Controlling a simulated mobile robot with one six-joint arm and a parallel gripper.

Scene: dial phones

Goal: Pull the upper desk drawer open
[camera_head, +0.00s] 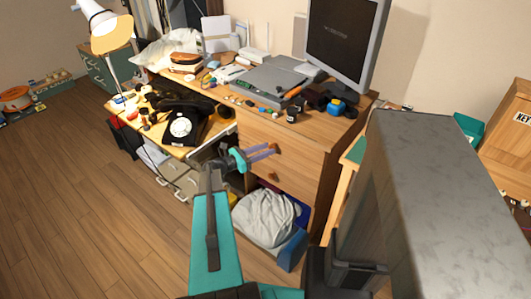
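The wooden desk has an upper drawer (300,146) with a plain wooden front, which looks flush with the desk. Below it is a second drawer front (295,178) with a small knob (273,176). My gripper (275,149) reaches from the left, with its two slim purple-grey fingers pointing right at the upper drawer front. The fingertips are at or very near where the upper knob sits, and they largely hide it. I cannot tell whether the fingers are closed on the knob or only around it.
A black dial phone (182,127) stands on the lower desk part at left, beside a lamp (107,32). A monitor (345,38) and clutter cover the desktop. A blue bin (291,247) with grey cloth sits below the drawers. Wooden floor (70,190) is clear at left.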

